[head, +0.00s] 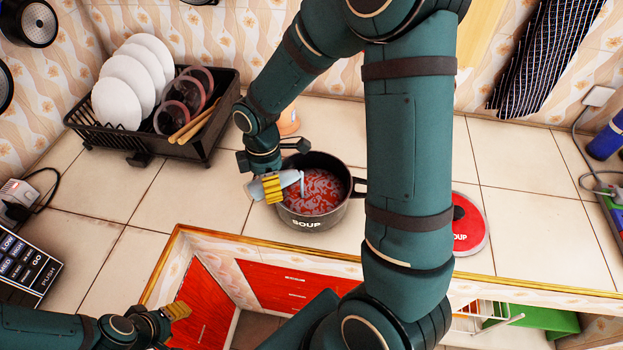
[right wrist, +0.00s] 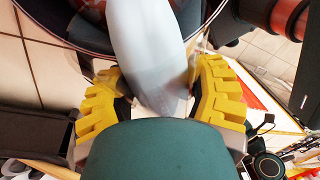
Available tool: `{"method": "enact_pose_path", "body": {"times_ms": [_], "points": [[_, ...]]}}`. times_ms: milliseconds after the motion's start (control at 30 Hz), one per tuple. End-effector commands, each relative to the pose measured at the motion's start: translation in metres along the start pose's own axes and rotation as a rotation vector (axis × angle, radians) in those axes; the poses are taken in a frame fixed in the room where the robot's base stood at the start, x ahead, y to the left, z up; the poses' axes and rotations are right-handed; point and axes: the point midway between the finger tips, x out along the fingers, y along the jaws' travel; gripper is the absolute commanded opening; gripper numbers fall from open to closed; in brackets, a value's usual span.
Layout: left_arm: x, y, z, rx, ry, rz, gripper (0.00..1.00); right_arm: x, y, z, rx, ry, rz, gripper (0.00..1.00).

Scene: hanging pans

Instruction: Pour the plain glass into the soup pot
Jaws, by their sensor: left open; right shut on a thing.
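The soup pot (head: 338,214) is black, marked "SOUP", and stands open on the tiled counter with red soup inside. My right gripper (head: 268,188) is at the pot's left rim, shut on the plain glass (head: 291,180). The glass is tipped on its side, its mouth pointing right over the soup. The right wrist view shows the glass with whitish contents (right wrist: 150,45) between the yellow fingers of my right gripper (right wrist: 160,95). My left gripper (head: 165,318) is open and empty at the lower left, in front of the counter.
A red lid marked "SOUP" (head: 470,228) lies right of the pot, partly behind my right arm. A black dish rack (head: 190,140) with plates stands at the back left. A beige object (head: 289,122) is behind the pot.

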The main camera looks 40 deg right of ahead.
Motion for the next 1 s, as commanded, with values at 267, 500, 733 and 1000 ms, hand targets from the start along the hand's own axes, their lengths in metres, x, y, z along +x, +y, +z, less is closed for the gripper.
{"method": "enact_pose_path", "body": {"times_ms": [267, 500, 733, 1000], "points": [[-0.0003, 0.0001, 0.0, 0.0, 0.0, 0.0, 0.47, 0.0001, 0.0003, -0.0001, -0.001, 0.022, 0.0, 0.15], [-0.0008, 0.0003, -0.0001, 0.0, 0.0, 0.0, 0.47, 0.0003, 0.0005, 0.0003, -0.002, 0.042, -0.001, 0.15], [-0.0041, 0.0014, -0.0006, 0.0, 0.0, 0.001, 0.47, -0.0016, 0.0001, 0.0022, -0.005, 0.06, -0.004, 0.15], [-0.0074, 0.0025, -0.001, 0.0, 0.0, 0.002, 0.47, -0.0033, 0.0003, 0.0048, -0.008, 0.083, -0.005, 0.15]]}}
